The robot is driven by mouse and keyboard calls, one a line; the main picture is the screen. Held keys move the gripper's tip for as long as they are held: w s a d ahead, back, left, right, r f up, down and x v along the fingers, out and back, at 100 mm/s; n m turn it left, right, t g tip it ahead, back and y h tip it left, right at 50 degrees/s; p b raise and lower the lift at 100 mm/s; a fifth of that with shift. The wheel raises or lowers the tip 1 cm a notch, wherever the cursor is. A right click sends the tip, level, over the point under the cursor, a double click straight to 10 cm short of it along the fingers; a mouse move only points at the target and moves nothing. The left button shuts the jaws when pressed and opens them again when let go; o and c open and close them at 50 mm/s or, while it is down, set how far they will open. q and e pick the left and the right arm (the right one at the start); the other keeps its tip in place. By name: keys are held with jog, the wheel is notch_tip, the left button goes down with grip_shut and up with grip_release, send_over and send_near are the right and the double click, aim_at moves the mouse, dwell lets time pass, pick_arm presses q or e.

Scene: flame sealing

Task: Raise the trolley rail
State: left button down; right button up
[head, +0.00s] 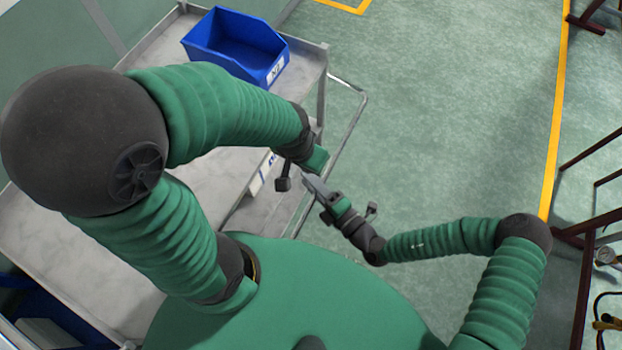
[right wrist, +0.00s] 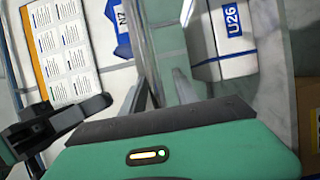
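The trolley (head: 180,200) is a grey metal cart at the left of the head view. Its thin tubular rail (head: 352,125) runs along its right side, with the lower stretch passing behind my arms. My right gripper (head: 314,187) points up and left close to the trolley's edge, near the rail. My left gripper (head: 316,163) is just above it, and its fingers are mostly hidden. In the right wrist view, a dark finger part (right wrist: 65,118) lies at the left and metal bars (right wrist: 145,50) stand in front of the gripper. I cannot see either gripper's finger gap clearly.
A blue bin (head: 225,42) stands on the trolley's far end. A white box (head: 262,172) is partly hidden on the trolley; a white box labelled U26 (right wrist: 228,42) shows in the right wrist view. Open green floor (head: 440,120) lies right. Dark red frames (head: 582,260) stand at the right edge.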

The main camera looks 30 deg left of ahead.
jog(key=shift+d, duration=0.1)
jog(key=shift+c, duration=0.5)
grip_shut()
jog(key=shift+f, duration=0.2)
dwell(0.6)
